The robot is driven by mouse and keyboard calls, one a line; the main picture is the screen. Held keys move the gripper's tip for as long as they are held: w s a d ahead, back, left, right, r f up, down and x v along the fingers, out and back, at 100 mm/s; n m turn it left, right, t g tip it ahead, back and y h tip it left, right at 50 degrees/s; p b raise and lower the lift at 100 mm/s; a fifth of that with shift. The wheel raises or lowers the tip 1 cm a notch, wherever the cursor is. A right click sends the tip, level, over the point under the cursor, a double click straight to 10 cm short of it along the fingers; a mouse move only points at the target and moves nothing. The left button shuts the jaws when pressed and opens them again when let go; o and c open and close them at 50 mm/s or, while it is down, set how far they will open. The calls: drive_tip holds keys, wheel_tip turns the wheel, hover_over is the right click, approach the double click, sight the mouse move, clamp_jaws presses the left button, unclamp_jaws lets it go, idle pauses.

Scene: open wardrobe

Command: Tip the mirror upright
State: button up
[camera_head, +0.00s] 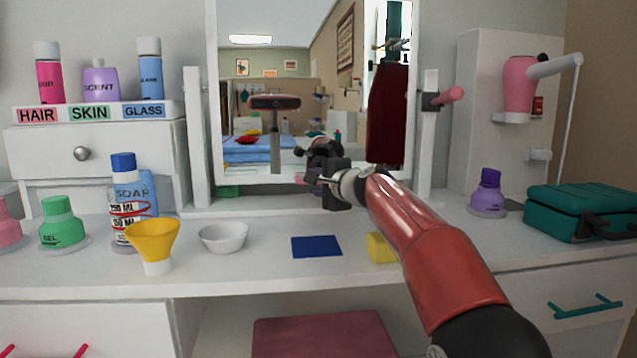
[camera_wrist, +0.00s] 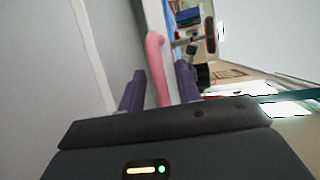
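The mirror (camera_head: 262,110) has a white frame and hangs between two white posts at the back of the counter. Its top is cut off, and I cannot tell its exact tilt. My gripper (camera_head: 328,183) is in front of its lower edge in the head view, with its fingertips hard to make out there. In the wrist view, my gripper (camera_wrist: 160,68) has its two purple fingers apart, on either side of a pink handle (camera_wrist: 156,50) at the mirror's edge. A narrow gap seems to show beside the handle, so it does not look clamped.
A pink knob (camera_head: 447,96) is on the right post. A white bowl (camera_head: 224,238), yellow funnel cup (camera_head: 153,236), blue mat (camera_head: 317,246) and yellow block (camera_head: 381,248) lie in front. A purple bottle (camera_head: 488,194) and teal bag (camera_head: 580,212) are right.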

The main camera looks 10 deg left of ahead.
drive_tip(key=b+v, duration=0.2)
drive_tip(key=v, duration=0.5)
drive_tip(key=shift+s+d, duration=0.3)
